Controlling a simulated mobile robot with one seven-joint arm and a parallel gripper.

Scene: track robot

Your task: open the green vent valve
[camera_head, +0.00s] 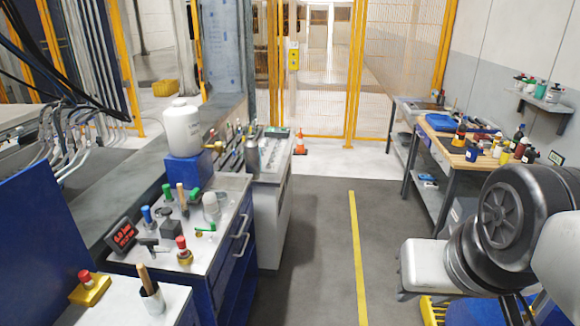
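Several green parts show on the steel top of the blue cabinet (240,262) at the left. A small green lever-like part (206,232) lies low near the cabinet's right side, beside a pale rounded cap. Two green-topped pieces stand farther back, one at the left (167,191) and one in the middle (194,194). I cannot tell which of these is the vent valve, nor whether it is open or closed. My gripper is not in view; only grey and black links of my arm show at the lower right.
Near the green parts stand a red-topped knob (182,246), a blue-topped piece (147,213), a dark display with red digits (121,236) and a white jug (182,128). A cluttered workbench (433,133) stands at the right. The floor with a yellow line (357,255) is clear.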

